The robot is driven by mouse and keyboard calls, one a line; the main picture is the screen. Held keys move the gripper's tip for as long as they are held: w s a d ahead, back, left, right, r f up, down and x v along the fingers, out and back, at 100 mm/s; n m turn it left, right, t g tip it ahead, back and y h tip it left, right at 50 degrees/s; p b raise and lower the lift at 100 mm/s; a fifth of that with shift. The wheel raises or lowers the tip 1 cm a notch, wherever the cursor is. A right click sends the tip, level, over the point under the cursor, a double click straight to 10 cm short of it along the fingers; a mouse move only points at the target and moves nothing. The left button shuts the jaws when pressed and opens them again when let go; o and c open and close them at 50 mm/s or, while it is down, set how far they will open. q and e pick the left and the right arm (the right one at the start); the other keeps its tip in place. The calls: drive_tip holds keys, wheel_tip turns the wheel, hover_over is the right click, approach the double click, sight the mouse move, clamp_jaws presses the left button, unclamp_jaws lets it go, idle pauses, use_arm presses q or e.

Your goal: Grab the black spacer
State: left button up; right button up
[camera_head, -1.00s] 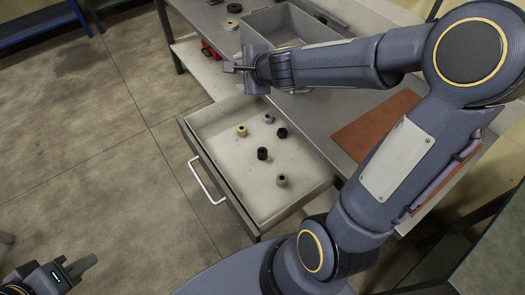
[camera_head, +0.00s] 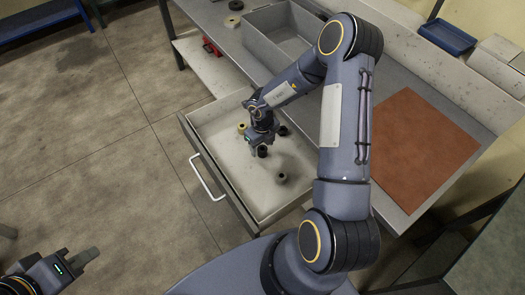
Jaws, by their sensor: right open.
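The open drawer (camera_head: 214,183) holds several small parts. A black cylindrical piece (camera_head: 262,152), which looks like a spacer, stands near its middle, directly below my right gripper (camera_head: 256,146) in this view. Another black piece (camera_head: 284,131) lies just right of that gripper, partly hidden by it. My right gripper points down into the drawer and is open; its fingertips are small and partly hidden, and I cannot tell whether they touch the black piece. My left gripper (camera_head: 86,258) is at the lower left, over the floor, far from the drawer; its opening is unclear.
A grey bin (camera_head: 268,50) stands on the bench behind. A brown mat (camera_head: 420,150) lies on the bench at right.

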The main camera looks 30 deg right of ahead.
drive_tip(key=shift+f, duration=1.3)
drive_tip(key=c, duration=1.1)
drive_tip(key=shift+c, duration=0.3)
drive_tip(key=shift+r, duration=0.2)
